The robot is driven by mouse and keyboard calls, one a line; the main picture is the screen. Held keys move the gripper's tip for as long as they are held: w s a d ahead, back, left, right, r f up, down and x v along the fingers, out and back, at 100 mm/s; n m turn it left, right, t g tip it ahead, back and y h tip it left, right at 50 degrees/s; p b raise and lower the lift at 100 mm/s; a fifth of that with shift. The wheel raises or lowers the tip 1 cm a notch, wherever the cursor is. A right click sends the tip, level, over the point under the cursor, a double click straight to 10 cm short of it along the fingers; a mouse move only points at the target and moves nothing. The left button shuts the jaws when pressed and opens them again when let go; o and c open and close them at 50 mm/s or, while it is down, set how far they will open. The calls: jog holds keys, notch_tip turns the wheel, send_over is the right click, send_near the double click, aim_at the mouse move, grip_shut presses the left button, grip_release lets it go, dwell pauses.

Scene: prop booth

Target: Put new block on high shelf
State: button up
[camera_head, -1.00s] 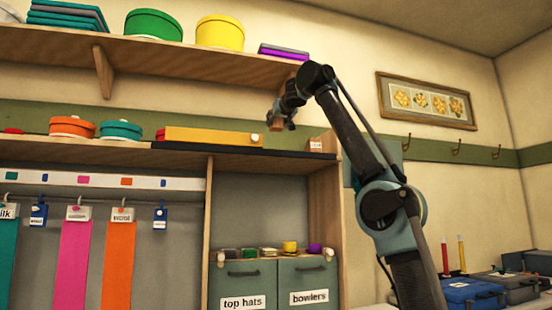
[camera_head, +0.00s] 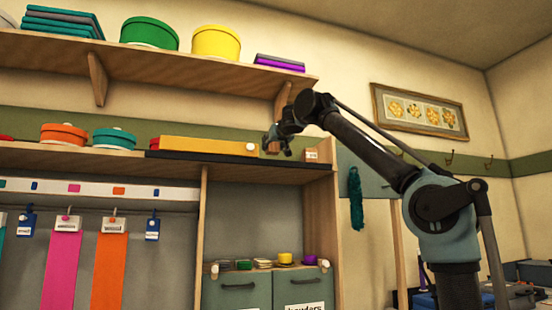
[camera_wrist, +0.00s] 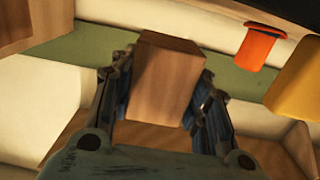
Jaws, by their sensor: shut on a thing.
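My gripper (camera_head: 278,142) is shut on a plain wooden block (camera_wrist: 165,82). In the wrist view the block sits between both fingers, with its brown face toward the camera. In the head view the held block (camera_head: 272,148) is small and partly hidden by the fingers. It appears just above the right part of the middle shelf (camera_head: 60,156), between the yellow box and a small labelled block (camera_head: 312,155). I cannot tell whether it touches the shelf. The top shelf (camera_head: 190,70) runs above, and its right end is up and right of my gripper.
The top shelf holds teal flat items (camera_head: 62,22), green (camera_head: 150,33) and yellow (camera_head: 216,42) round boxes and purple flat items (camera_head: 280,63). The middle shelf holds orange (camera_head: 64,134) and teal (camera_head: 114,138) round boxes and a long yellow box (camera_head: 203,146).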

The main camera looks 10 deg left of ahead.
aim_at(274, 151)
jog(key=shift+f, duration=1.95)
jog(key=shift+f, duration=0.1)
jog(key=o, duration=1.2)
jog(key=shift+s, duration=0.1)
jog(key=v, duration=1.1)
jog(key=shift+s+d, duration=0.2)
jog(key=shift+s, duration=0.1)
